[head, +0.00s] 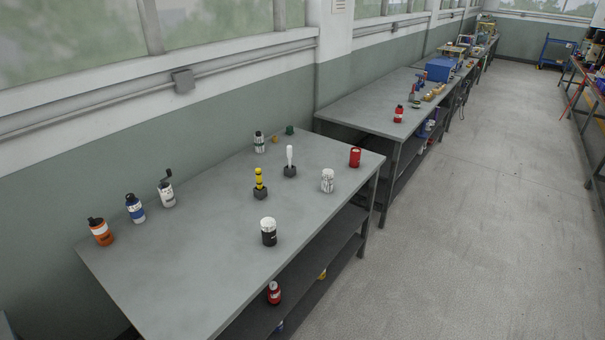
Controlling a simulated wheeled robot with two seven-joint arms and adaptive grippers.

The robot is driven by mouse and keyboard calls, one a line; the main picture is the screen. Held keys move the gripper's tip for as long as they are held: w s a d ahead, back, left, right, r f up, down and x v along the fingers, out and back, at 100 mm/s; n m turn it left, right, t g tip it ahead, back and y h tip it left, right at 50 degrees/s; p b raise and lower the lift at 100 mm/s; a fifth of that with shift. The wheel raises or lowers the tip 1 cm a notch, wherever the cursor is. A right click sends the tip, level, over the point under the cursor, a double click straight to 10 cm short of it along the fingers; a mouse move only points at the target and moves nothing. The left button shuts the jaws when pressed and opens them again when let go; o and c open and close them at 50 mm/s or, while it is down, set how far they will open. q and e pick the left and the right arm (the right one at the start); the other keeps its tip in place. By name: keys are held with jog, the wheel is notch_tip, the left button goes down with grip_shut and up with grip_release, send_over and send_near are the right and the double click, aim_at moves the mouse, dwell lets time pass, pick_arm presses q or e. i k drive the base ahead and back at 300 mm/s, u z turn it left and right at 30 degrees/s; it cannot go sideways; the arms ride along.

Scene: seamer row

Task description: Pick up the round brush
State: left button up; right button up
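The grey metal table (190,270) in front of me holds several small items. None can be named the round brush with certainty at this size. A yellow upright piece on a dark block-like base (260,193) stands near the middle. A similar piece with a white upright part (290,158) and dark base stands behind it to the right. A short black cylinder with a white rounded top (269,238) stands nearer the front edge. All three stand upright and apart from each other. Neither of my grippers is in view.
Orange (101,232), blue-white (135,208) and white spouted (167,189) bottles stand along the left. A white can (327,181) and red can (355,157) stand right. The table's front left is clear. A lower shelf (310,275) holds a red bottle (274,292). Open floor lies right.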

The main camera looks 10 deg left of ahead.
aim_at(258, 171)
jog(key=z, duration=0.55)
jog(key=i, duration=1.85)
jog(key=u, duration=0.5)
